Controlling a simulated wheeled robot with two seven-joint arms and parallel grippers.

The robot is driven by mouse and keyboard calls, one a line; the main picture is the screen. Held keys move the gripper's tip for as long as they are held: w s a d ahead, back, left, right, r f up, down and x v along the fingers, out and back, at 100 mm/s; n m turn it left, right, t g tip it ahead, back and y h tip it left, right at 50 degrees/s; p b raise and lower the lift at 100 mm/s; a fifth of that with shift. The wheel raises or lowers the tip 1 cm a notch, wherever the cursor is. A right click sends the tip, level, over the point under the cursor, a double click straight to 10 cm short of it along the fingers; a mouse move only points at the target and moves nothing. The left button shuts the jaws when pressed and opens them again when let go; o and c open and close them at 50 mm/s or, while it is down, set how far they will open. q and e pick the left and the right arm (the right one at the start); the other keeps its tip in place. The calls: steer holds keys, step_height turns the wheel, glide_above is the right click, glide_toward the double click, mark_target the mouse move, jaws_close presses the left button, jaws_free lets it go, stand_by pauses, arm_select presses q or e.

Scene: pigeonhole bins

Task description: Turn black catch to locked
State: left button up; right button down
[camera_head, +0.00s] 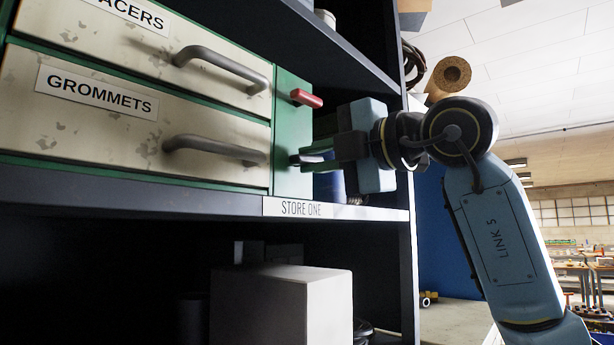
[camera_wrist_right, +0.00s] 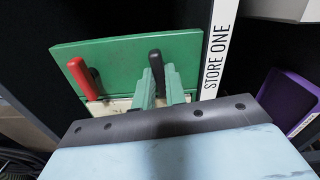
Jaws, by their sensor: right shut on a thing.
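The black catch (camera_wrist_right: 155,62) sits on the green side panel (camera_wrist_right: 110,62) of the drawer cabinet. In the wrist view it stands between the fingers of my right gripper (camera_wrist_right: 161,84), which is shut on it. In the head view my right gripper (camera_head: 300,158) reaches the panel from the right, level with the lower drawer, and its fingers mostly hide the black catch. A red catch (camera_head: 306,98) is above it on the same panel; the red catch also shows left of the fingers in the wrist view (camera_wrist_right: 81,76). My left gripper is in neither view.
The cabinet has a GROMMETS drawer (camera_head: 75,110) with a grey handle (camera_head: 215,148) and another drawer above. It stands on a dark shelf with a STORE ONE label (camera_head: 300,208). A pale box (camera_head: 285,300) is below. A purple bin (camera_wrist_right: 290,100) is at the wrist view's right.

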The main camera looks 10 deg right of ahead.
mark_target(313, 160)
steer(key=c, duration=1.6)
jaws_free()
steer(key=shift+m, duration=0.3)
steer(key=b+v, duration=0.2)
steer(key=v, duration=0.2)
steer(key=shift+s+d, duration=0.15)
steer(key=shift+d, duration=0.1)
steer(key=shift+v, duration=0.8)
steer(key=shift+a, duration=0.1)
